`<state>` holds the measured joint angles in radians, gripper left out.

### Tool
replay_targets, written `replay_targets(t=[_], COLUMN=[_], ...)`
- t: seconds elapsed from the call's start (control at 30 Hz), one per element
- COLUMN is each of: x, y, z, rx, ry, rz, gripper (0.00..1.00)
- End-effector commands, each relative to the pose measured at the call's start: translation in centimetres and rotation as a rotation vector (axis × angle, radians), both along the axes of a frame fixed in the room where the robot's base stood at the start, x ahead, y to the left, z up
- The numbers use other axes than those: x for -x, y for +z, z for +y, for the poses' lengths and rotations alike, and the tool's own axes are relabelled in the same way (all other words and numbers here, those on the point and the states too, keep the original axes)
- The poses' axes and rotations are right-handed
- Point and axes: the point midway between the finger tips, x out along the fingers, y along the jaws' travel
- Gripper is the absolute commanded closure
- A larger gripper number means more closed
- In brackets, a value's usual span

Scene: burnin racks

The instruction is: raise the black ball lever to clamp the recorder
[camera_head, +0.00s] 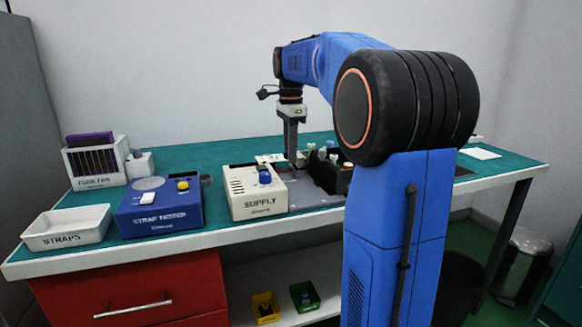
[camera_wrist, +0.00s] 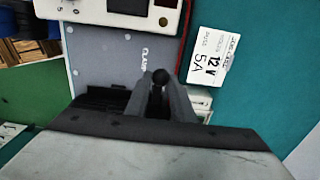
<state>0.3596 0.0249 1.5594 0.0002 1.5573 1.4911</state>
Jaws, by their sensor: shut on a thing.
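In the wrist view, my gripper (camera_wrist: 160,92) is shut on the black ball lever (camera_wrist: 160,77), whose round ball shows between the two fingertips. The lever's lower part is hidden by the fingers. The lever stands by a grey plate (camera_wrist: 108,58) marked "CLAMP". A black ribbed part (camera_wrist: 98,98), perhaps of the recorder or its holder, shows left of the fingers, partly hidden. In the head view, my gripper (camera_head: 292,163) points down at the plate just right of the supply box; the lever cannot be made out there.
The supply box (camera_head: 255,205) stands close left of my gripper. The strap tester (camera_head: 160,215), straps tray (camera_head: 67,240) and fume fan (camera_head: 95,165) are further left. A black holder (camera_head: 322,178) with pale parts is just right. A "12V 5A" card (camera_wrist: 208,55) lies nearby.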

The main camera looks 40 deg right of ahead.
Motion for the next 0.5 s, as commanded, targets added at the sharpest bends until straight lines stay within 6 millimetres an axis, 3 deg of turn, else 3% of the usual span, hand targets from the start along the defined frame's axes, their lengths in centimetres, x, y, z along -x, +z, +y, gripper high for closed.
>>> replay_targets(t=[0.5], x=[0.3], y=[0.4], z=[-1.2], rx=[0.002], ry=[-0.001], rz=[0.000], gripper=[0.98])
